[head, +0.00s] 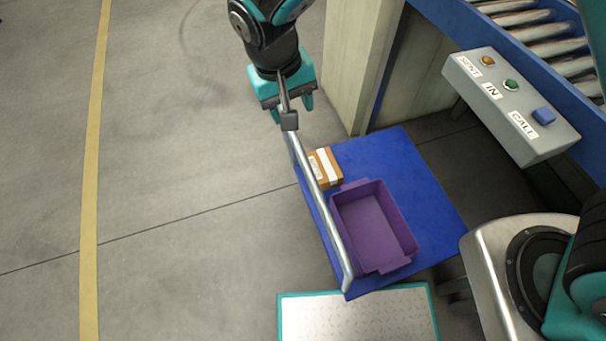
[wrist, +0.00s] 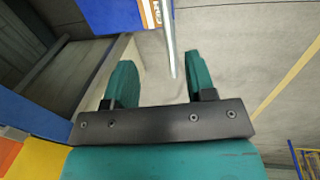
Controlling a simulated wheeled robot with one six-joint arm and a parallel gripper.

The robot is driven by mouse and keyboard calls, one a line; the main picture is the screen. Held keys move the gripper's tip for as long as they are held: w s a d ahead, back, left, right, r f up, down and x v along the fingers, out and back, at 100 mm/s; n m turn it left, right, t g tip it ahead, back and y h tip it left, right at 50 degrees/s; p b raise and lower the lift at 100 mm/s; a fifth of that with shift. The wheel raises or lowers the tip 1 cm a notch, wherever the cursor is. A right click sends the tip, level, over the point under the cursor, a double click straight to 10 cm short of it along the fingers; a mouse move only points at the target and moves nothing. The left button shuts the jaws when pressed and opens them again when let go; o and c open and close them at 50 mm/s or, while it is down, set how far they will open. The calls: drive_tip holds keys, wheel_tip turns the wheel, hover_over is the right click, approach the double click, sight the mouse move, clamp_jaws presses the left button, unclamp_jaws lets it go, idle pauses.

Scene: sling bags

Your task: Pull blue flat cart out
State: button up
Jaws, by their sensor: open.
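The blue flat cart (head: 425,190) stands on the floor beside the conveyor. Its silver handle bar (head: 323,200) runs along its left edge, and the bar's far end overlaps my gripper (head: 288,108) in the head view. My gripper is open, with teal fingers. In the wrist view, the silver bar (wrist: 170,40) reaches between the fingers of my gripper (wrist: 159,65), nearer the right one. I cannot tell whether they touch it. A purple bin (head: 375,225) and a small brown box (head: 325,168) sit on the cart. A blue part of the cart (wrist: 112,14) shows at the wrist view's top.
A pale post (head: 355,60) stands close to the right of my gripper. The conveyor carries a grey button box (head: 510,105). A teal-edged metal plate (head: 360,315) lies at the cart's near end. The floor (head: 190,170) to the left is clear, with a yellow line (head: 92,170).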

sight(303, 161)
drive_tip(key=f, duration=0.6)
drive_tip(key=d+f+b, duration=0.1)
drive_tip(key=f, duration=0.6)
drive_tip(key=w+d+f, duration=0.1)
drive_tip(key=f, duration=0.5)
drive_tip(key=shift+d+f, duration=0.15)
drive_tip(key=shift+f, duration=0.25)
clamp_jaws()
